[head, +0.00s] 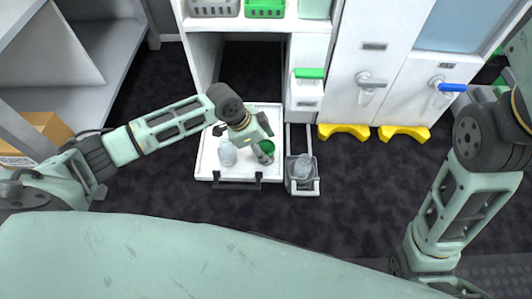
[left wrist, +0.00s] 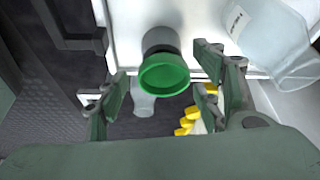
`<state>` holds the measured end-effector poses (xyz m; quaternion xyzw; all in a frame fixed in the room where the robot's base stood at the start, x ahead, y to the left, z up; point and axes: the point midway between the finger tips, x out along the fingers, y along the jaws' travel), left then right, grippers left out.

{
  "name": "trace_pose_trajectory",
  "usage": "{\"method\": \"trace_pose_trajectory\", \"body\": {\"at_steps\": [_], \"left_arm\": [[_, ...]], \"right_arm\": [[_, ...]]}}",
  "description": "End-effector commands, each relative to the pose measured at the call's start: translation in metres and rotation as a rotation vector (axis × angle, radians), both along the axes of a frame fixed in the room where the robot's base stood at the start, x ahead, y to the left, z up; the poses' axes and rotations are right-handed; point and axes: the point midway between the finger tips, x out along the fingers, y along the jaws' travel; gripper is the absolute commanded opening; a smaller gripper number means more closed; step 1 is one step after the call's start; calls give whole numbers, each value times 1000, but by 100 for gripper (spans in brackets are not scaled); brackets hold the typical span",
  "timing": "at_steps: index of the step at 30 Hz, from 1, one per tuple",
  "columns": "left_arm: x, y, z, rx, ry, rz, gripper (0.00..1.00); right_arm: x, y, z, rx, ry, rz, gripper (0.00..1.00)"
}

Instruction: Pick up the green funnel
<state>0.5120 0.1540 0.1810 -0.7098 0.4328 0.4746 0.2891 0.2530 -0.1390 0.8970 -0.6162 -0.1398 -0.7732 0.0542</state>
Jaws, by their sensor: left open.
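The green funnel (head: 267,147) is in the white pulled-out drawer (head: 206,165) in the head view, partly hidden by my left gripper (head: 242,146). In the left wrist view the funnel's round green rim (left wrist: 164,76) lies between the fingers of my left gripper (left wrist: 163,84), with a grey part behind it. The fingers are open, spread left and right of the funnel. I cannot tell whether they touch it. My right arm shows at the right of the head view, but its gripper is out of view.
A narrow grey drawer (head: 303,187) holding a clear container is at the right. White cabinets on yellow feet (head: 343,131) stand beyond. Dark floor is free.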

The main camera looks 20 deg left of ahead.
Motion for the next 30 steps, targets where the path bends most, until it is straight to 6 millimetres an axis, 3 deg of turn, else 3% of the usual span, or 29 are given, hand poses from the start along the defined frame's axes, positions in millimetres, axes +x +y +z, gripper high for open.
{"method": "trace_pose_trajectory", "body": {"at_steps": [9,21,30], "left_arm": [[1,-1,-2,0,-1,0,60],[0,-1,-2,0,0,0,25],[0,-1,-1,0,1,0,24]], "right_arm": [[-2,0,1,0,-5,-1,100],[-2,0,1,-1,-6,-1,100],[-2,0,2,0,-6,0,100]]}}
